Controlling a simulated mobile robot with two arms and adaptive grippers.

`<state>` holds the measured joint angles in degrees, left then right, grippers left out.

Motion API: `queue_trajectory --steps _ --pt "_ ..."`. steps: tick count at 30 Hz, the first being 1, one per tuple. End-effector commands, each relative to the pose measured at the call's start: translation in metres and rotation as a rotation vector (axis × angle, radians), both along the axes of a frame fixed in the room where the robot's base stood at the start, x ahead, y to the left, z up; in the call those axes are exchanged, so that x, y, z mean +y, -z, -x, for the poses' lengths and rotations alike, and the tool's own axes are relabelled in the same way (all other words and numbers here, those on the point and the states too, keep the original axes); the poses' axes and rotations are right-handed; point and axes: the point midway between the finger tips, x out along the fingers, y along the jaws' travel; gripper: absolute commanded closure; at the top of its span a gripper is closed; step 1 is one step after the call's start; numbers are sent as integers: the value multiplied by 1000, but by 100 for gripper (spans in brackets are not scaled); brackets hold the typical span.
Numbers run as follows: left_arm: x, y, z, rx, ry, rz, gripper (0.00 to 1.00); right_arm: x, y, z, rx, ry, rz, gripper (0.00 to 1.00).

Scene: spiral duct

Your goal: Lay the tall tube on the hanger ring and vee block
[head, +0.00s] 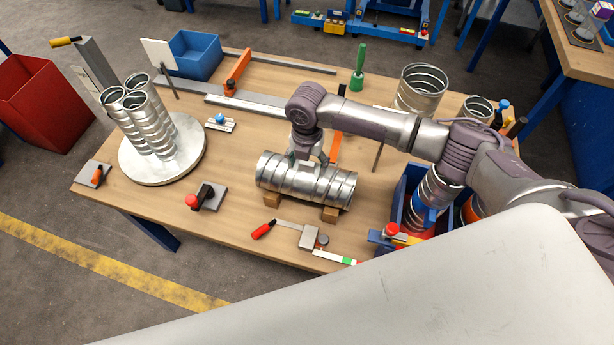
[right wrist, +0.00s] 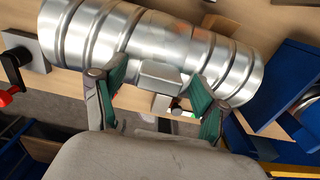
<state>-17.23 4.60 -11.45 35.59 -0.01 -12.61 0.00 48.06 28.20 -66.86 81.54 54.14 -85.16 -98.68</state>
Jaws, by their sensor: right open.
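A ribbed silver tube (head: 306,182) lies on its side on two wooden blocks (head: 330,214) near the middle of the table. It fills the upper part of the right wrist view (right wrist: 165,50). My right gripper (head: 309,160) is directly above its middle, pointing down. In the right wrist view its green-padded fingers (right wrist: 160,88) are apart, with a small grey block between them by the tube; I cannot tell whether they touch. Several upright ribbed tubes (head: 143,118) stand together on a round pale plate at the left. I cannot surely pick out the hanger ring or vee block. My left gripper is not in view.
A blue bin (head: 194,55) stands at the back left; another blue bin (head: 399,205) holds a tube at the right. A wide upright tube (head: 420,88) stands behind my arm. Clamps (head: 207,197) and a red-handled tool (head: 264,229) lie on the front of the table.

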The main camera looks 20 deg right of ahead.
Motion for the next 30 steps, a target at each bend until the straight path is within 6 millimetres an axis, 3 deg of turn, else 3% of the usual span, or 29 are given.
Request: queue_trajectory --steps 3,16,30 --pt "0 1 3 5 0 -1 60 0 0 0 0 0 0 30" --pt "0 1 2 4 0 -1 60 0 -1 0 0 0 0 100" --pt "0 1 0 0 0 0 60 0 -5 -1 -3 0 -1 100"
